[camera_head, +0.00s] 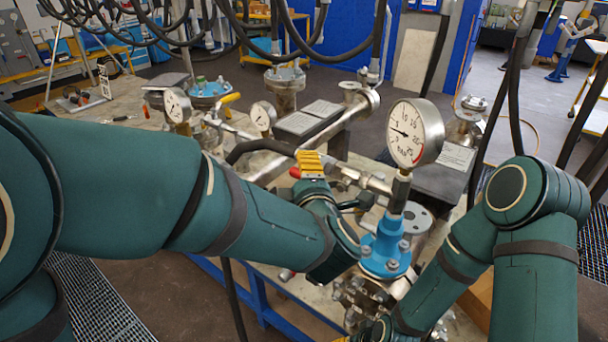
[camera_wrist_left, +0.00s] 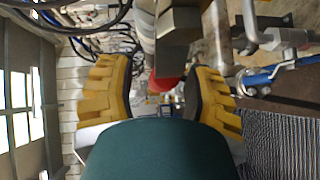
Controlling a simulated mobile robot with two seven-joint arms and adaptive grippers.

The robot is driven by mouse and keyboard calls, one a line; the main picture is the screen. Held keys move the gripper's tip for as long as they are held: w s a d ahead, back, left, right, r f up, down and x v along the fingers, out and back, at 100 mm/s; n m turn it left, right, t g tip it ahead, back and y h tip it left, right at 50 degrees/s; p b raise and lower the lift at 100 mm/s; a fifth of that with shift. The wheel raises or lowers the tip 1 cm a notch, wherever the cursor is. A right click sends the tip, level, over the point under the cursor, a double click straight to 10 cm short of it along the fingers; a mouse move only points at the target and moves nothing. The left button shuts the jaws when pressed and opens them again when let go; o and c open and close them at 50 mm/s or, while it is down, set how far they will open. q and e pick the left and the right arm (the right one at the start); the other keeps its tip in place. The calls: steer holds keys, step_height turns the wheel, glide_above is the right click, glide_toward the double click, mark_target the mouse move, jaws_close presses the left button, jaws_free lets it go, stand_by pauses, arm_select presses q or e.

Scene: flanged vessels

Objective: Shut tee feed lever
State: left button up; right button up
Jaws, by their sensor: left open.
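My left gripper (camera_head: 311,164) is beside the pipework left of the large gauge in the head view, its yellow ribbed finger uppermost. In the left wrist view its two yellow fingers (camera_wrist_left: 166,75) stand apart. A red lever end (camera_wrist_left: 164,83) shows between or just beyond them, not visibly clamped. A red tip (camera_head: 295,172) also shows beside the finger in the head view. I cannot tell for certain that it is the tee feed lever, and the rest of it is hidden. My right gripper (camera_head: 376,331) is mostly cut off at the bottom edge.
A large pressure gauge (camera_head: 416,133) stands on a blue flanged vessel (camera_head: 386,250) close to my left wrist. Smaller gauges (camera_head: 177,106) and a yellow lever (camera_head: 230,98) are farther left. Dark hoses hang overhead. Pipes and flanges crowd the bench.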

arm_select(q)
steer(key=shift+o, duration=0.3)
steer(key=shift+w, duration=0.1)
jaws_close()
steer(key=shift+a+f, duration=0.1)
arm_select(e)
steer(key=shift+s, duration=0.2)
